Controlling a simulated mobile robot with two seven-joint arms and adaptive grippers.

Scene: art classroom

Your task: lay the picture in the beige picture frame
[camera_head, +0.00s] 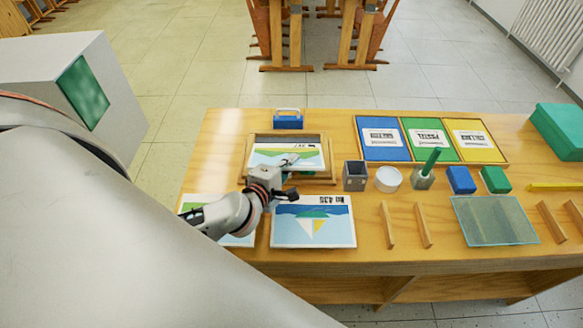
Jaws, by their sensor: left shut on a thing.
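The beige picture frame (249,154) lies on the wooden table, left of the middle. A picture with green hills and a pale sky (262,153) is over the frame's opening, within its rim as seen from above. I cannot tell whether it touches the frame's bottom or is held slightly above. My left gripper (289,163) reaches in from the lower left and is shut on this picture near its front edge. The gripper hides part of the picture and of the frame's front rim. My right gripper is not in view.
A sailboat picture (313,232) and another picture (238,240), partly under my arm, lie in front. A blue box (288,121) stands behind the frame; a grey cup (354,176) and white round container (389,179) stand right. A glass pane (494,221) lies farther right.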

